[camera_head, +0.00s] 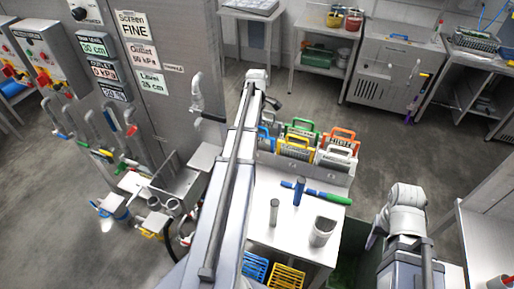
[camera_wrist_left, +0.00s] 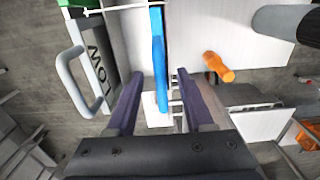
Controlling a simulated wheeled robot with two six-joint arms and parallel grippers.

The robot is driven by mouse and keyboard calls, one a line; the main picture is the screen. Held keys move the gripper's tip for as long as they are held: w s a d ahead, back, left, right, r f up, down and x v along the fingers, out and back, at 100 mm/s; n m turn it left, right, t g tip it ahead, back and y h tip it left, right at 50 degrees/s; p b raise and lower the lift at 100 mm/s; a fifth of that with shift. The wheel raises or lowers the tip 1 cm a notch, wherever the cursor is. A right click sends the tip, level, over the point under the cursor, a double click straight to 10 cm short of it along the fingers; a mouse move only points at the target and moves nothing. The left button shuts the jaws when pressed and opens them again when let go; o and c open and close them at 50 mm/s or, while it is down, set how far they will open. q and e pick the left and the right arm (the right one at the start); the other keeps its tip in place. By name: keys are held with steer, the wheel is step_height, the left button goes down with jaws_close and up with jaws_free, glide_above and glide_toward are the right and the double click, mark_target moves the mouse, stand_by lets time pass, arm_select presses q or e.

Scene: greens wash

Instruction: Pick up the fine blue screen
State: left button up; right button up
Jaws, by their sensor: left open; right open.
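The blue-handled screen (camera_head: 266,138) stands at the left end of the rack in the head view, partly hidden by my left arm. Its wording cannot be read. In the left wrist view a narrow blue piece (camera_wrist_left: 159,50), seemingly this screen's handle seen edge-on, lies between the two fingers of my left gripper (camera_wrist_left: 159,76). The gripper is open, with a gap visible on either side of the blue. In the head view my left gripper is hidden behind its arm. My right gripper (camera_head: 373,238) is low at the right, apart from the rack; its fingers show poorly.
Green (camera_head: 301,128), yellow (camera_head: 296,145), orange (camera_head: 342,136) and white (camera_head: 335,158) screens crowd the rack. A white-handled screen (camera_wrist_left: 75,80) is close left of my left gripper.

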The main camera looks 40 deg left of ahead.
arm_select(q)
step_height(320, 180, down, 5)
steer(key=b, duration=0.4)
steer(key=shift+r, duration=0.2)
jaws_close()
stand_by(1.1)
